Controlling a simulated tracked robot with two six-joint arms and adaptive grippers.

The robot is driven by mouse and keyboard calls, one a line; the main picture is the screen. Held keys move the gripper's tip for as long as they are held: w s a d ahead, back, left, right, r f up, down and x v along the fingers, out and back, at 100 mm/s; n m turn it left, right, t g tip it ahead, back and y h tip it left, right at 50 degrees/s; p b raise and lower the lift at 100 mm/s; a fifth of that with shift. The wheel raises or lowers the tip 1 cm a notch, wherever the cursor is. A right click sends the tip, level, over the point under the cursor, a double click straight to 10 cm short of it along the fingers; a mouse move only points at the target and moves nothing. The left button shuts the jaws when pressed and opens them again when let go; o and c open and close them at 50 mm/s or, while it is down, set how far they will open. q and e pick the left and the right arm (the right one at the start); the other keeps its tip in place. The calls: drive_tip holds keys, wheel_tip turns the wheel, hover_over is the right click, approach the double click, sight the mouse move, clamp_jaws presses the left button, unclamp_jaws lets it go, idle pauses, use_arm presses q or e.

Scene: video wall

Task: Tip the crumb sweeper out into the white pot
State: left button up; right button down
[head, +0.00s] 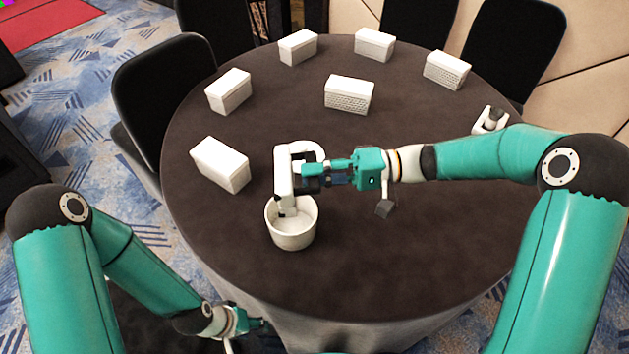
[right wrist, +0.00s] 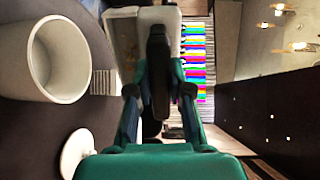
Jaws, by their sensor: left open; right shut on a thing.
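The white crumb sweeper (head: 283,178) is gripped by my right gripper (head: 308,174), which comes in from the right. The sweeper stands roughly upright in the head view, its lower end at the mouth of the white pot (head: 291,238); I cannot tell how far inside it is. The right wrist view shows the sweeper (right wrist: 125,38) between the fingers, partly hidden by them, and the pot (right wrist: 38,62) at the left. My left gripper (head: 257,324) is open, empty and low by the table's front edge.
Several white boxes (head: 220,165) stand around the round dark-clothed table (head: 400,265). A white object (head: 490,120) is at the right edge. The table front is clear; black chairs (head: 160,85) stand behind.

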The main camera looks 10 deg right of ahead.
drive_tip(key=f+y+b, duration=0.1)
drive_tip(key=y+b, duration=0.1)
drive_tip(key=b, duration=0.1)
drive_tip(key=d+f+y+b, duration=0.1)
drive_tip(key=y+b, duration=0.1)
drive_tip(key=b, duration=0.2)
drive_tip(key=f+y+b, duration=0.1)
drive_tip(key=y+b, duration=0.1)
drive_tip(key=b, duration=0.2)
drive_tip(key=shift+d+f, duration=0.15)
drive_tip(key=shift+d, duration=0.1)
idle(0.7)
